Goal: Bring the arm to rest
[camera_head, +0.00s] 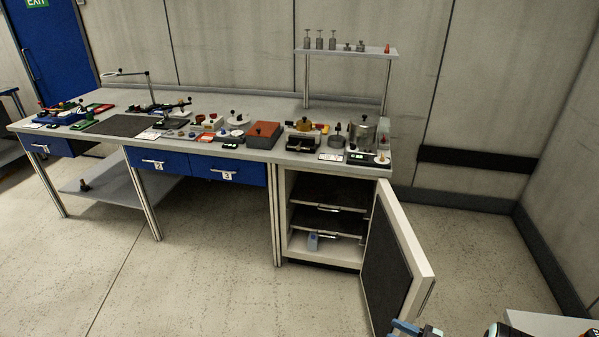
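A blue and black part (408,328), cut off by the bottom edge beside the open cabinet door, may belong to my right gripper. Its fingertips cannot be made out, so I cannot tell if it is open or shut or holds anything. No part of my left gripper or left arm shows. I cannot make out a drum pump in this view.
A long workbench (115,125) with blue drawers carries many small instruments. Its cabinet door (405,250) stands wide open towards me. A raised shelf (350,51) holds metal weights. A white surface (548,324) shows at lower right. The floor (200,270) in front is clear.

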